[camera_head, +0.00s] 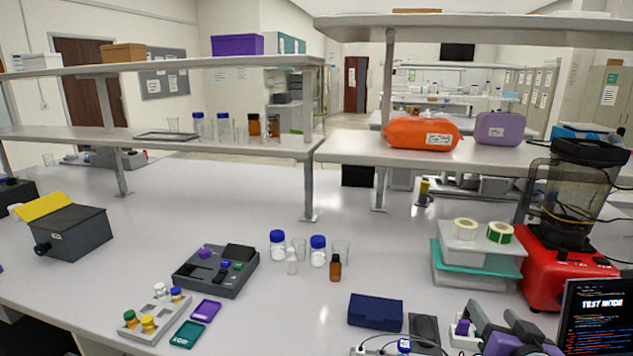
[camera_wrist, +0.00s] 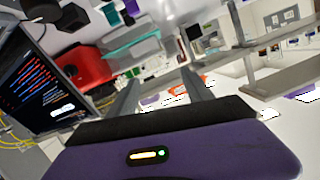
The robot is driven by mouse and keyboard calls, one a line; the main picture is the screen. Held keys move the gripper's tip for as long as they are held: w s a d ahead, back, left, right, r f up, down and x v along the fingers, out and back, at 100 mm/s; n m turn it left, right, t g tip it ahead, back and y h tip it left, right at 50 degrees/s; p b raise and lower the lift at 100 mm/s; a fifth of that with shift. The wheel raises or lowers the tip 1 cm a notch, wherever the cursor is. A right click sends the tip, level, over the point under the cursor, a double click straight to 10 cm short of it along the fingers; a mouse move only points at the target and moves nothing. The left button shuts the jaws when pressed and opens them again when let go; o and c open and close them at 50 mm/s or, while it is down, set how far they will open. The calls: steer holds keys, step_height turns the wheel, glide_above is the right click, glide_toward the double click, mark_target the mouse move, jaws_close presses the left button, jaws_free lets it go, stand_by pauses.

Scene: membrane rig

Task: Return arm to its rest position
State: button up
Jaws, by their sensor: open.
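My gripper (camera_wrist: 160,78) shows in the wrist view with its purple body at the bottom and two grey fingers spread apart. Nothing is between the fingers. In the head view, purple and grey parts of my arm show at the lower right, beside the black screen. The dark grey rig (camera_head: 217,270) with a purple knob sits on the bench at the left centre, well away from my arm. The wrist view is steeply tilted and shows the black screen (camera_wrist: 45,85) and the red machine (camera_wrist: 85,65) at the left.
A navy case (camera_head: 376,311) lies left of my arm. Stacked lidded boxes (camera_head: 470,272) and a red blender-like machine (camera_head: 545,270) stand behind it. The screen (camera_head: 597,320) is close on the right. A vial tray (camera_head: 153,328) is at front left. Shelves (camera_head: 470,150) overhang the back.

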steer(key=s+a+f+n+y, duration=0.1)
steer(key=s+a+f, duration=0.2)
steer(key=s, duration=1.1)
steer(key=s+a+f+n+y+b, duration=0.1)
steer(key=s+a, duration=0.6)
steer(key=s, duration=0.8)
steer(key=s+a+f+n+y, duration=0.1)
steer(key=s+a+f, duration=0.4)
steer(key=s, duration=0.9)
steer(key=shift+s+a+f+n, duration=0.2)
steer(key=shift+a+n, duration=0.15)
steer(key=shift+n, duration=0.45)
